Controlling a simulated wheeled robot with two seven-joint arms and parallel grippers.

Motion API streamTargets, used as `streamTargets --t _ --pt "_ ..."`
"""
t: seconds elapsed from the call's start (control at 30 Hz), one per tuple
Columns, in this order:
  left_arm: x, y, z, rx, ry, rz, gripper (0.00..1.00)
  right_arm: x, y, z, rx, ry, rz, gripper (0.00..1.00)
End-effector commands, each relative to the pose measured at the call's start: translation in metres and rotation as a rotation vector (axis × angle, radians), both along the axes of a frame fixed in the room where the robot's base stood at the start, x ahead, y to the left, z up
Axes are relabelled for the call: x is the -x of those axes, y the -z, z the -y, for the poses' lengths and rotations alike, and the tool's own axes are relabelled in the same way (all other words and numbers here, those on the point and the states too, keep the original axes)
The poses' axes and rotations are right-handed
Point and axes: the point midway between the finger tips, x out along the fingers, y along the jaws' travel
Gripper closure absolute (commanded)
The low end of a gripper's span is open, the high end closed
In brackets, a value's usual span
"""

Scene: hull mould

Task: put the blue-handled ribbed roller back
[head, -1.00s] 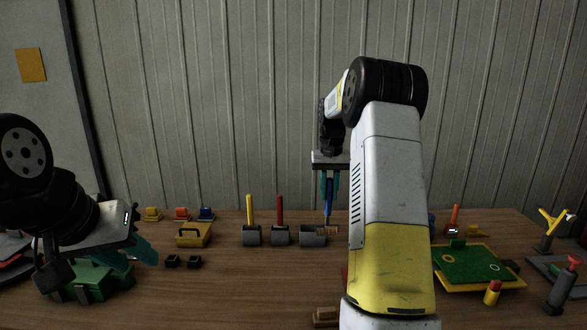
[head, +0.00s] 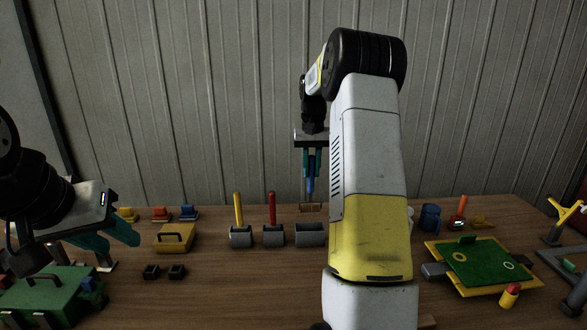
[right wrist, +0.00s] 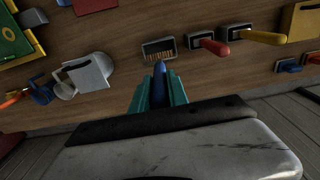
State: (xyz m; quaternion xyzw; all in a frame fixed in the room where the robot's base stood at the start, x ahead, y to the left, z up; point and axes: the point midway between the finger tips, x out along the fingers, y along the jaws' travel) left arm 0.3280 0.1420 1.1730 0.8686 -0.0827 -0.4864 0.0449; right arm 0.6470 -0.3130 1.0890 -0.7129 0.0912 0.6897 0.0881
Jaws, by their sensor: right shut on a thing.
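The blue-handled ribbed roller (head: 311,207) hangs upright, handle up, in my right gripper (head: 311,172), which is shut on its blue handle. Its tan ribbed head is above the table, just over or behind an empty-looking grey holder (head: 311,234). In the right wrist view the ribbed head (right wrist: 160,56) overlaps the near part of that holder's opening (right wrist: 158,43); the blue handle (right wrist: 159,70) is between the teal fingers of my right gripper (right wrist: 158,85). The height gap is hard to judge. My left gripper (head: 112,241) is open and empty, at the left.
Grey holders with a yellow handle (head: 238,209) and a red handle (head: 272,208) stand left of the empty one. A yellow case (head: 174,239) and a green case (head: 48,294) are further left. A green-and-yellow board (head: 482,265) lies right. My right arm hides the table's middle right.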

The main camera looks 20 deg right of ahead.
Motion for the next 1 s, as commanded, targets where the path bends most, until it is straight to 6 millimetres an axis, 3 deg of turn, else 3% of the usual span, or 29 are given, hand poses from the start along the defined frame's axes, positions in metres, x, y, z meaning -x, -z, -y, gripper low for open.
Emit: streamTargets --t 0.7,1.0 --pt "0.000 0.000 0.000 0.000 0.000 0.000 0.64 0.001 0.081 0.000 0.000 0.000 -0.003 1.00" --pt "0.000 0.000 0.000 0.000 0.000 0.000 0.64 0.000 0.104 0.000 0.000 0.000 -0.001 1.00"
